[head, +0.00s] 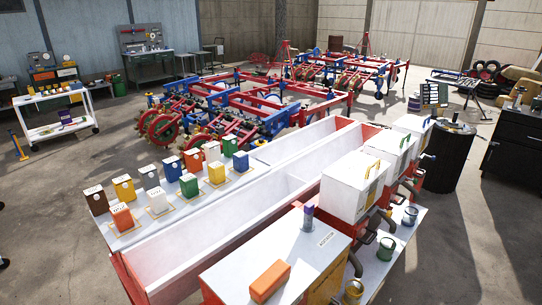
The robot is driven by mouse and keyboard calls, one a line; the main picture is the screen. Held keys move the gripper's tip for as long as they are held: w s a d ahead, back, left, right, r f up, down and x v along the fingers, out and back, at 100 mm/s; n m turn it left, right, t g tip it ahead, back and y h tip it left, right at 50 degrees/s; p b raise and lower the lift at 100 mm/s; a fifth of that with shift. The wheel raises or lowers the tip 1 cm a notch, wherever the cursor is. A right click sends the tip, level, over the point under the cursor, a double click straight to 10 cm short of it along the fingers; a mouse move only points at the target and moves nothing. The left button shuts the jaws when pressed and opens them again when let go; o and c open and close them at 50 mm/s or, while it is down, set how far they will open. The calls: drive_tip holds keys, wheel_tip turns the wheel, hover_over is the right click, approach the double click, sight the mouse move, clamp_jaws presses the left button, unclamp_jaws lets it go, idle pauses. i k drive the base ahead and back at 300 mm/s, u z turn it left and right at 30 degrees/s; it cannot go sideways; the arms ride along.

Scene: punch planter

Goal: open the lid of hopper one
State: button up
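A row of white box hoppers runs along the right side of the machine. I cannot tell which is hopper one. My gripper is not clearly in view; small dark shapes at the left edge are unclear.
A long, empty white trough (215,222) lies left of the hoppers. Several coloured boxes (172,172) stand on a white surface beside it. A black drum (448,158) and a dark cabinet (515,140) are at right. Bare floor (455,245) lies front right.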

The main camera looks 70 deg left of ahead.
sight(357, 171)
drive_tip(key=u, duration=1.2)
drive_tip(key=i, duration=2.9)
drive_tip(key=u, duration=3.35)
